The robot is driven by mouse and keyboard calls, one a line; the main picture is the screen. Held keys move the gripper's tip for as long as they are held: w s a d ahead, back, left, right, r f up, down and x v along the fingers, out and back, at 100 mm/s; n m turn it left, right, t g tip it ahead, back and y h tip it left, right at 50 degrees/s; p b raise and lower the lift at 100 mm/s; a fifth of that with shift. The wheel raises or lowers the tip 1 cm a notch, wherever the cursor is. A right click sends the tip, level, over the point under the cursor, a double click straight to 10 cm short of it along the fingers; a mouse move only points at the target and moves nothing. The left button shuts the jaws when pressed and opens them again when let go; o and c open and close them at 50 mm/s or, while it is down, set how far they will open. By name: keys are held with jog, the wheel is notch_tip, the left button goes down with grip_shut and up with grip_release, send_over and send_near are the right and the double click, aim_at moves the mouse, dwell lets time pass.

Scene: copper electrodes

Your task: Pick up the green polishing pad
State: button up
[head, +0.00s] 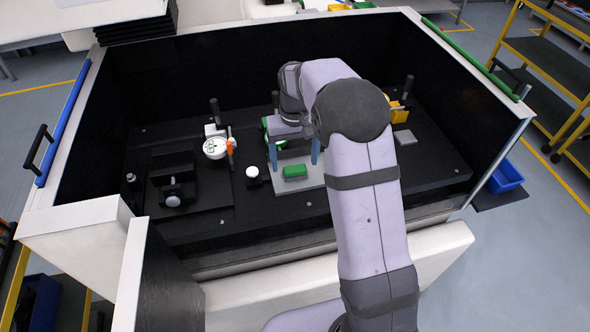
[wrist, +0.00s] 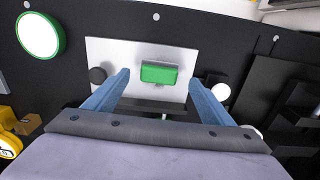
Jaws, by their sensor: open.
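The green polishing pad (head: 295,171) is a small green block lying on a light grey plate (head: 312,180) on the black work surface. How high the fingertips are above the plate is hard to tell.
A black fixture (head: 173,180) and a white round part with an orange piece (head: 216,148) are to the left. Yellow parts (head: 398,112) stand right. Dark walls enclose the work surface.

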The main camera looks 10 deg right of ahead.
aim_at(295, 168)
jog(key=shift+w+d+f+p, duration=0.1)
jog(key=shift+f+p, duration=0.45)
jog(key=shift+f, duration=1.3)
jog(key=c, duration=1.2)
jog(key=shift+o, duration=0.2)
jog(key=shift+r, duration=0.1)
notch_tip(295, 168, up, 10)
jog(key=b, duration=0.2)
jog(key=shift+b, duration=0.4)
